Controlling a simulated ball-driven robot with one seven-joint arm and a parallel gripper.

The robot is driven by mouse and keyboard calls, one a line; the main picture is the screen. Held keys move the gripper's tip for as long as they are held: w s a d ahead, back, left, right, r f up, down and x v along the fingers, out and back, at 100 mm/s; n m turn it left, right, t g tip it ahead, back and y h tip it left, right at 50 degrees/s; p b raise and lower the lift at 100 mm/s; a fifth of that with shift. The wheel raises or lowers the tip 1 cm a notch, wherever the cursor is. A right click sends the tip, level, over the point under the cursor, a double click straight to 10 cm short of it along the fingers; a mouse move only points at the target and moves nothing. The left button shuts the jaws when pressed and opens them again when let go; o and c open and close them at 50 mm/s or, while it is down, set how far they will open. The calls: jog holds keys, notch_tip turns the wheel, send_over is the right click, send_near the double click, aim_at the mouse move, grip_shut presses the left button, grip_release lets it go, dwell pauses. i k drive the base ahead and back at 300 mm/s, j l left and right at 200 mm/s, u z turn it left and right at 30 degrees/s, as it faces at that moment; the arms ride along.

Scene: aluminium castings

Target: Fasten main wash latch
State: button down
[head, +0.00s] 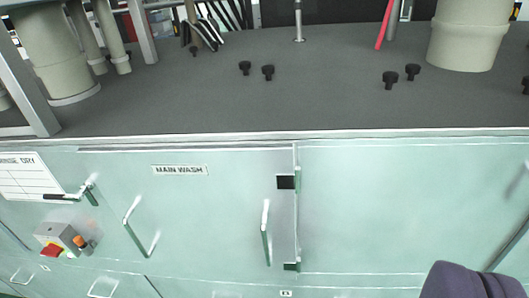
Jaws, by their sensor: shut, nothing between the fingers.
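A pale green panel (200,215) carries a "MAIN WASH" label (180,170) near its top. A slanted metal handle (140,228) is on its left part, and an upright metal handle (265,232) is near its right edge. A black block (286,182) sits at the upper right edge and a smaller one (291,266) at the lower right edge. A small metal lever with a dark grip (88,191) is at the upper left. I cannot tell which of these is the latch, or whether it is fastened. My gripper is not in view.
A grey worktop (330,105) runs above the panel, with black knobs (390,80) and pale cylinders (470,35). A grey box with red and orange controls (62,240) sticks out at lower left. A dark purple rounded shape (460,282) covers the lower right corner.

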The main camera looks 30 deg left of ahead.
aim_at(88, 184)
jog(key=u, duration=1.7)
jog(key=i+u, duration=0.1)
jog(key=i, duration=1)
